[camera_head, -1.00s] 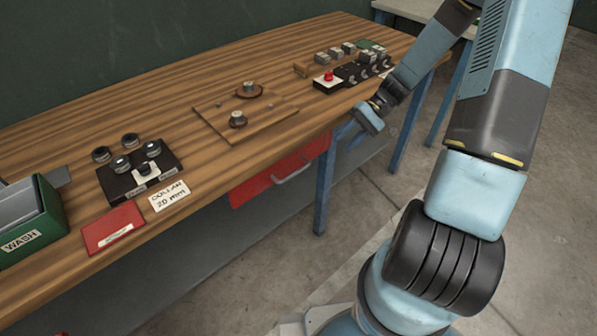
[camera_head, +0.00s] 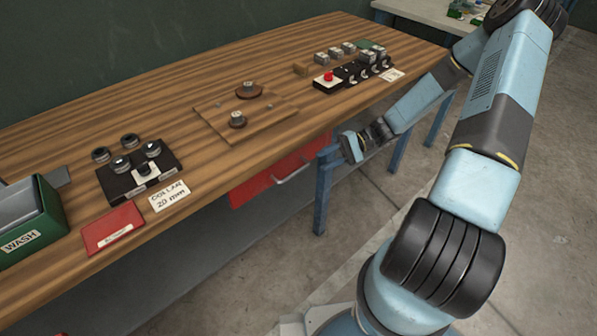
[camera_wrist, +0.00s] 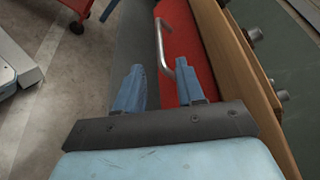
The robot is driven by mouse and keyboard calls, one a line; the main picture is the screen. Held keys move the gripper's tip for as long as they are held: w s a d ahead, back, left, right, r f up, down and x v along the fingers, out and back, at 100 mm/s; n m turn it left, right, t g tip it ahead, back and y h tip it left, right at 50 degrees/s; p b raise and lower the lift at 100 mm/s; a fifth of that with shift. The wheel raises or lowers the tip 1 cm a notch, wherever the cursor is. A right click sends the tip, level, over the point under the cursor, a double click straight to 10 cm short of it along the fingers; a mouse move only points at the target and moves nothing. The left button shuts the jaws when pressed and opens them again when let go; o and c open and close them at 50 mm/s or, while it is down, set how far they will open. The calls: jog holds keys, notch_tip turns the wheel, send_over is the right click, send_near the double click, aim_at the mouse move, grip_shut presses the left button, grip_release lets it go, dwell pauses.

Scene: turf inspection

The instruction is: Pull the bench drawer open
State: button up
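The bench drawer has a red front (camera_head: 262,184) under the wooden bench top. It looks shut, its face close under the top's edge. A grey bar handle (camera_head: 292,173) stands out from it. My gripper (camera_head: 340,153) is at the drawer's right end, beside the blue bench leg. In the wrist view the two blue fingers of my gripper (camera_wrist: 161,82) are spread apart with nothing between them. The handle (camera_wrist: 160,50) lies ahead of the fingers, and the red drawer front (camera_wrist: 184,45) lies behind it. The fingers do not appear to touch the handle.
The wooden bench top (camera_head: 70,135) overhangs the drawer. On it are a green WASH bin (camera_head: 30,222), a red case (camera_head: 112,228), a black holder (camera_head: 140,172) and a board (camera_head: 215,118). A blue leg (camera_head: 323,195) stands right of the drawer. The floor in front is open.

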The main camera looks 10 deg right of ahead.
aim_at(304, 169)
jog(key=x, duration=1)
jog(key=shift+d, duration=0.1)
grip_shut()
dwell(0.3)
